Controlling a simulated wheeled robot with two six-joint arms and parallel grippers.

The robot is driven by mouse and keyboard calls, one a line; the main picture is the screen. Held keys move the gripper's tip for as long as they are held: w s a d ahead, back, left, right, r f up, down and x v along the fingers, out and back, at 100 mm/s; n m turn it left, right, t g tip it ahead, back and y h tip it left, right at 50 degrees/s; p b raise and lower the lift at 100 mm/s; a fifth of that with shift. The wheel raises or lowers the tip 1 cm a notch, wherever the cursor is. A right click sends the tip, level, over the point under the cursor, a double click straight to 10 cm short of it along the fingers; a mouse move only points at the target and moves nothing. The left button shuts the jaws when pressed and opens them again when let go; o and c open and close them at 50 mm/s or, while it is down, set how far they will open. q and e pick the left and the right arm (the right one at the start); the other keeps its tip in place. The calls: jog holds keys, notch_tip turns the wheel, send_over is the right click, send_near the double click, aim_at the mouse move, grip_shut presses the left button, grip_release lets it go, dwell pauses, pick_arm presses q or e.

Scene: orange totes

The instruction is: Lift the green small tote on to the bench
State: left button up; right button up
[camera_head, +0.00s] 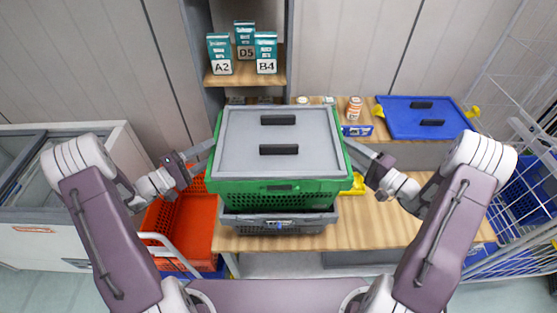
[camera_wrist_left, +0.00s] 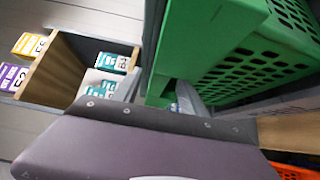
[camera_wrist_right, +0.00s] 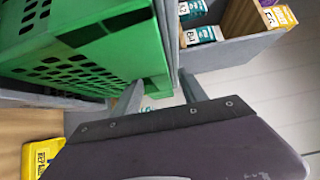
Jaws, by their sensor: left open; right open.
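The green small tote (camera_head: 270,186) with a grey lid (camera_head: 300,135) sits above a grey tote (camera_head: 280,222) on the wooden bench in the head view. My left gripper (camera_head: 198,158) is open at the tote's left side. In the left wrist view its fingers (camera_wrist_left: 155,95) are beside the green tote (camera_wrist_left: 215,40). My right gripper (camera_head: 362,155) is open at the tote's right side. In the right wrist view its fingers (camera_wrist_right: 160,95) are close to the green tote (camera_wrist_right: 80,45). Whether the fingers touch the tote cannot be told.
A blue lidded tote (camera_head: 425,125) stands at the back right. An orange tote (camera_head: 185,225) is at the lower left. Boxes stand on a shelf (camera_head: 245,75) behind. A wire cage (camera_head: 520,180) is at right.

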pick_arm(q)
jog(key=shift+s+r, duration=0.1)
jog(key=shift+s, duration=0.05)
grip_shut()
pick_arm(e)
jog(key=shift+s+r, duration=0.1)
jog(key=shift+s, duration=0.05)
grip_shut()
pick_arm(q)
jog(key=shift+a+r, duration=0.1)
pick_arm(e)
jog(key=shift+r, duration=0.1)
dwell(0.6)
